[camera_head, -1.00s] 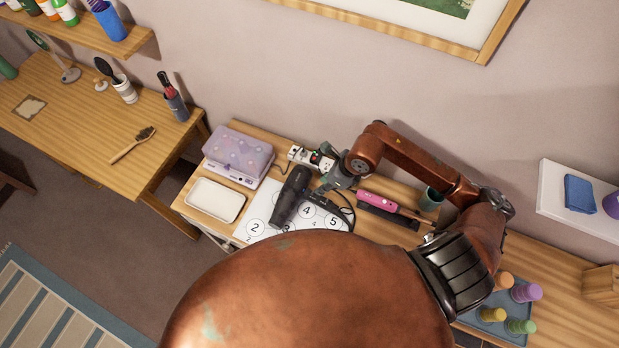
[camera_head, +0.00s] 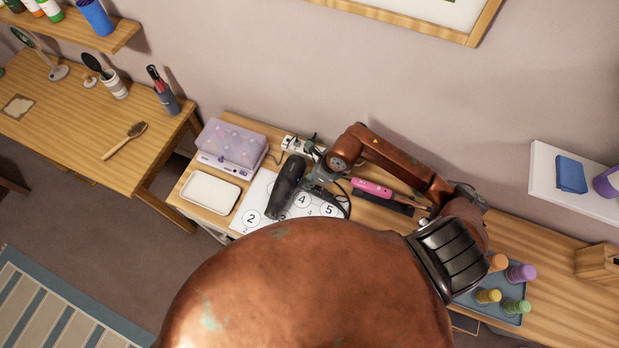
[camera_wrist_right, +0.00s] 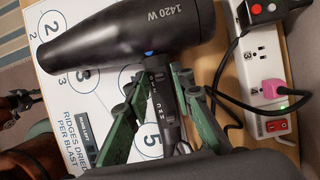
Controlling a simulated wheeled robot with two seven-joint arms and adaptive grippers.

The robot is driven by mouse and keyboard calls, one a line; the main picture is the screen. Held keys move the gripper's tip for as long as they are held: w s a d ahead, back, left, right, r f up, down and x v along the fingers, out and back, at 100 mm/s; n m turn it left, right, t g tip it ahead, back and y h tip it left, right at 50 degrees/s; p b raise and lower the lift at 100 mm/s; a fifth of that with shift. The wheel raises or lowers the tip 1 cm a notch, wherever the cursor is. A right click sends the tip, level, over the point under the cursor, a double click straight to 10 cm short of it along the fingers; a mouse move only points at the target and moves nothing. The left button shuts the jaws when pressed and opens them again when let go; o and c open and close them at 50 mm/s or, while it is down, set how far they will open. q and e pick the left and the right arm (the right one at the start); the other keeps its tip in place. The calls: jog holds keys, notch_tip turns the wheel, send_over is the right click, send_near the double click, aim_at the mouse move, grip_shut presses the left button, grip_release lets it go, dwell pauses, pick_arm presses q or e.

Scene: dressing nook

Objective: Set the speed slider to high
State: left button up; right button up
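A black hair dryer (camera_head: 287,183) lies on the white numbered mat (camera_head: 325,210). In the right wrist view its barrel (camera_wrist_right: 120,38), marked 1420 W, crosses the upper part. Its handle (camera_wrist_right: 160,100) runs down toward my palm and has small marked controls; I cannot read the slider's setting. My right gripper (camera_head: 314,176) is at the handle. In the wrist view its green fingers (camera_wrist_right: 158,88) are parted, one on each side of the handle; whether they touch it is unclear.
A power strip (camera_wrist_right: 262,75) with plugs and cables lies close beside the handle. A white tray (camera_head: 210,192), a lilac box (camera_head: 230,145) and a pink styling tool (camera_head: 372,187) are near. A blue tray (camera_head: 468,300) of coloured spools stands right, by my arm.

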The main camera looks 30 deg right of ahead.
grip_shut()
pick_arm(q)
jog(key=shift+w, duration=0.2)
